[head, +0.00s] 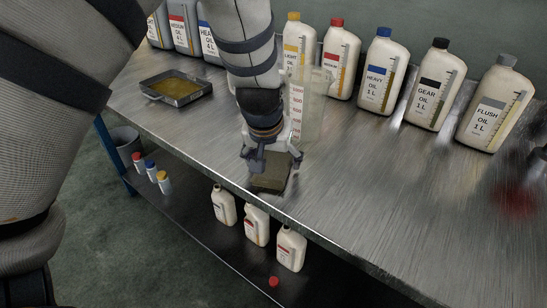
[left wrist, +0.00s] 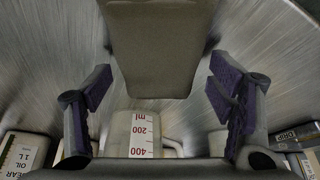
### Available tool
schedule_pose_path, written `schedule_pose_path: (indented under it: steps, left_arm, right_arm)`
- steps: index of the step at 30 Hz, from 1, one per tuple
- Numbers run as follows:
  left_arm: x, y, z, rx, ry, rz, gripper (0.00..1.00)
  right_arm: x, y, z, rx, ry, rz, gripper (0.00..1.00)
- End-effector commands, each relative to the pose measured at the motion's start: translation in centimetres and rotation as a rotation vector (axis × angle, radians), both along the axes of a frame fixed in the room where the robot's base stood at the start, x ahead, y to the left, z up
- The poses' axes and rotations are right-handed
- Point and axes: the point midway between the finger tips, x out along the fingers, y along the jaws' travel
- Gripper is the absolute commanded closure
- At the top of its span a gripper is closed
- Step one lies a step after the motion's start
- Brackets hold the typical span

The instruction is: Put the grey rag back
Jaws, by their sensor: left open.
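The grey rag (head: 271,172) is a folded, brownish-grey pad lying at the front edge of the metal bench. In the left wrist view the rag (left wrist: 158,50) fills the top middle. My left gripper (head: 273,160) is open at the rag, pointing down from above. In the left wrist view its purple-padded fingers (left wrist: 160,85) stand on either side of the rag's near end, with a gap visible at each side. The head view does not show clearly whether they touch it. I cannot make out my right gripper.
A clear measuring jug (head: 311,110) stands close behind my left gripper. Several oil bottles (head: 383,75) line the back. A drip tray (head: 176,88) sits at the left. Small bottles (head: 256,225) stand on the lower shelf. A blurred red thing (head: 515,200) is at the right.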

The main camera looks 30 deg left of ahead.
Motion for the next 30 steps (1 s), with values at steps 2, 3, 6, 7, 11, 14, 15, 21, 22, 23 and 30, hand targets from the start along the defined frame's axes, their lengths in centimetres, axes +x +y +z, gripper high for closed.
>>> schedule_pose_path:
  steps: [2,3,6,7,11,14,15,21,22,23,30]
  left_arm:
    - [0.0,0.0,0.2,0.001,-0.002,0.000,0.24]
    - [0.0,0.0,0.7,0.001,-0.005,0.000,0.24]
    - [-0.7,-0.3,3.0,0.001,-0.012,-0.001,0.24]
    - [-1.0,-0.4,3.9,0.003,-0.017,-0.001,0.24]
    - [-2.4,-0.8,7.1,0.003,-0.015,-0.002,0.24]
    - [-3.4,-1.1,9.0,0.003,-0.007,-0.002,0.24]
    - [-3.7,-1.2,9.6,0.002,-0.005,-0.001,0.24]
    - [-4.5,-1.5,11.4,0.002,-0.002,-0.001,0.24]
    - [-4.5,-1.5,11.4,0.002,-0.002,-0.001,0.24]
    - [-4.5,-1.5,11.5,0.003,-0.002,-0.001,0.24]
    - [-4.5,-1.5,11.5,0.001,-0.005,-0.001,0.24]
  right_arm:
    - [0.0,0.0,0.0,0.000,0.000,0.000,0.60]
    - [0.1,0.0,0.1,0.000,-0.006,0.000,0.60]
    - [0.9,0.0,0.8,0.000,-0.033,0.000,0.60]
    - [1.2,0.0,1.1,0.000,-0.043,0.000,0.60]
    - [1.6,0.0,1.4,0.000,-0.059,0.000,0.60]
    - [1.4,0.0,1.3,0.000,-0.053,0.000,0.60]
    - [1.4,0.0,1.3,0.000,-0.052,0.000,0.60]
    - [1.4,0.0,1.3,0.000,-0.051,0.000,0.60]
    - [1.4,0.0,1.2,0.000,-0.052,0.000,0.60]
    - [1.4,0.0,1.3,0.000,-0.052,0.000,0.60]
    - [1.4,0.0,1.3,0.000,-0.053,0.000,0.60]
